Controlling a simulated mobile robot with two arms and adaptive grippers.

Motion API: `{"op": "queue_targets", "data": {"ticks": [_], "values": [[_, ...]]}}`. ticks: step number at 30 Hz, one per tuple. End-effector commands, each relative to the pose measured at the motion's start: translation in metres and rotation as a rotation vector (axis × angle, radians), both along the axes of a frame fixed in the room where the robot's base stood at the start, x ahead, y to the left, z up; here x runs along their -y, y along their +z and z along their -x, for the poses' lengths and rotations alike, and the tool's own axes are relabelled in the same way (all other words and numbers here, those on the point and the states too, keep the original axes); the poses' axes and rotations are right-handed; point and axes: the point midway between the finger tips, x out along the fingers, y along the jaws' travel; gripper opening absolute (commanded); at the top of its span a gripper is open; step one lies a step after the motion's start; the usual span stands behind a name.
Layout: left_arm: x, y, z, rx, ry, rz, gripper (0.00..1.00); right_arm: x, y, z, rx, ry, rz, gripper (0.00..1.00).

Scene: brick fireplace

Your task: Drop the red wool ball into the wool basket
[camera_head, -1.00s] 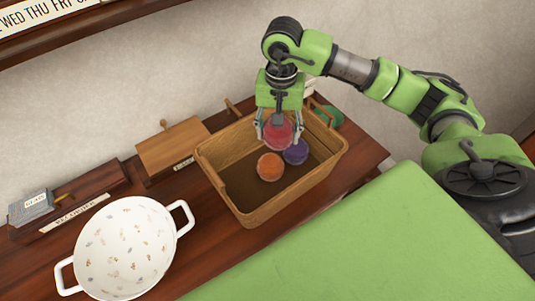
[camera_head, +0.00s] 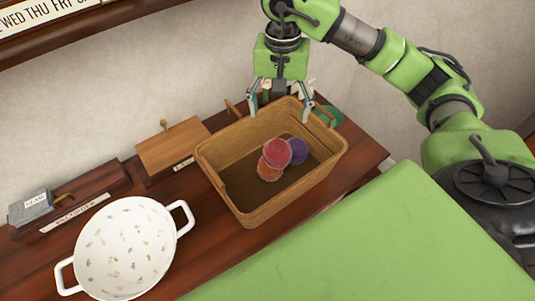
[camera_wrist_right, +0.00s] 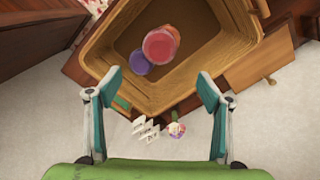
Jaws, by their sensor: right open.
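The red wool ball (camera_head: 277,152) is inside the wool basket (camera_head: 243,207), partly over an orange ball (camera_head: 268,173) and beside a purple ball (camera_head: 298,150). In the right wrist view the red ball (camera_wrist_right: 159,45) covers much of the orange one, and the basket (camera_wrist_right: 100,58) fills the upper middle. My right gripper (camera_head: 279,112) is open and empty at the basket's far rim, above the balls. Its two fingers also show apart in the right wrist view (camera_wrist_right: 157,82). My left gripper is out of view.
A white patterned colander (camera_head: 125,248) stands left of the basket on the wooden shelf (camera_head: 200,250). A wooden box (camera_head: 172,148) and a grey block (camera_head: 30,206) are behind. A green item (camera_head: 331,117) lies behind the basket's right corner.

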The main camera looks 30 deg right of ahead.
Motion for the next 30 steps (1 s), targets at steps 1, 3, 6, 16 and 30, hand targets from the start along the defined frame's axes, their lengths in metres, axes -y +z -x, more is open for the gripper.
{"op": "queue_targets", "data": {"ticks": [1, 3, 6, 16, 30], "values": [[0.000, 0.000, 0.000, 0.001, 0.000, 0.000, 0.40, 0.000, 0.012, -0.001, 0.005, 0.001, 0.000, 0.72], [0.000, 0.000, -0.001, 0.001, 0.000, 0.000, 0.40, 0.000, 0.022, -0.001, 0.005, 0.001, 0.002, 0.72], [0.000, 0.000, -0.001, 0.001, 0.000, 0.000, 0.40, 0.001, 0.031, -0.001, 0.004, 0.000, 0.002, 0.72], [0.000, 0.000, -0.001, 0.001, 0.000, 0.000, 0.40, 0.000, 0.041, 0.000, -0.001, 0.000, 0.000, 0.72], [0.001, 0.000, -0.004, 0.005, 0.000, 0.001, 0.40, 0.000, 0.041, 0.000, -0.001, 0.000, 0.001, 0.72]]}}
